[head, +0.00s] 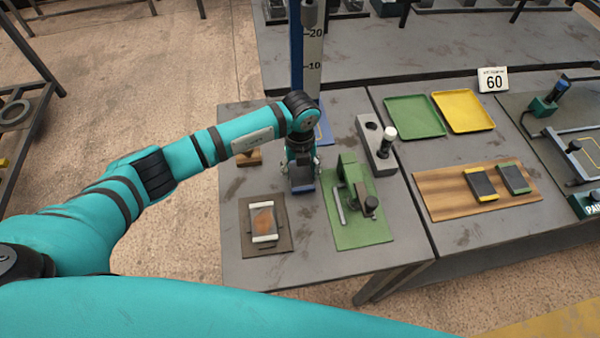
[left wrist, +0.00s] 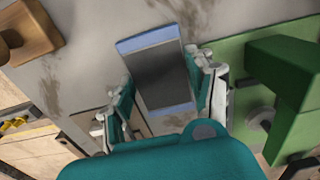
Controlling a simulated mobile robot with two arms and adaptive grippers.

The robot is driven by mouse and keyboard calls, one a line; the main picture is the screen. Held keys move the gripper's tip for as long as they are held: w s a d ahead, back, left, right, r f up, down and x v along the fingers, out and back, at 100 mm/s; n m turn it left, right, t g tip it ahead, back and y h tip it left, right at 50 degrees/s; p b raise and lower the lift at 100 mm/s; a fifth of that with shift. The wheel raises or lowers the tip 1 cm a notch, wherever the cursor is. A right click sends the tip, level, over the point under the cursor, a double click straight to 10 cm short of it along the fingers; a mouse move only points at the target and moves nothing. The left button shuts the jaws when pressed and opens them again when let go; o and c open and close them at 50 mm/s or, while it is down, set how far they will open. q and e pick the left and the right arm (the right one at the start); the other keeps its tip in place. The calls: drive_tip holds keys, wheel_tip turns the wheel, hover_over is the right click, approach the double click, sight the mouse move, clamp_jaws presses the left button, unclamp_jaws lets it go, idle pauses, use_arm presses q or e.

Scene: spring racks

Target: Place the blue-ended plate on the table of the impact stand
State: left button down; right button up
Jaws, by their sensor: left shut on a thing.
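My left gripper (head: 302,170) points down over the grey bench, just left of the green fixture. It is shut on the blue-ended plate (head: 304,187), which is mostly hidden by the gripper in the head view. In the left wrist view the plate (left wrist: 160,75) is dark grey with light blue ends, held between the two fingers (left wrist: 167,95). The impact stand (head: 312,65) rises behind the gripper, with a blue column and a scale marked 10 and 20. Part of its blue base (head: 324,131) shows behind my arm; its table is largely hidden. My right gripper is out of view.
A green fixture (head: 348,172) stands on a green mat beside the gripper. A wooden block (head: 249,158) is left. A grey box (head: 377,150), wooden board (head: 440,195) with two plates, and green tray (head: 414,116) are right.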

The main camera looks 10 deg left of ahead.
sight(300, 172)
use_arm(q)
wheel_tip(300, 172, up, 9)
drive_tip(key=shift+f+b, duration=0.1)
drive_tip(key=shift+b, duration=1)
drive_tip(key=s+a+r+n, duration=0.2)
drive_tip(key=s+n, duration=0.2)
drive_tip(key=n, duration=0.6)
drive_tip(key=s+a+r+n, duration=0.2)
drive_tip(key=s+n, duration=0.3)
drive_tip(key=n, duration=0.6)
drive_tip(key=s+a+r+n+b, duration=0.1)
drive_tip(key=s+a+r+n, duration=0.2)
drive_tip(key=n, duration=0.7)
drive_tip(key=shift+s+a, duration=0.6)
drive_tip(key=shift+s, duration=0.65)
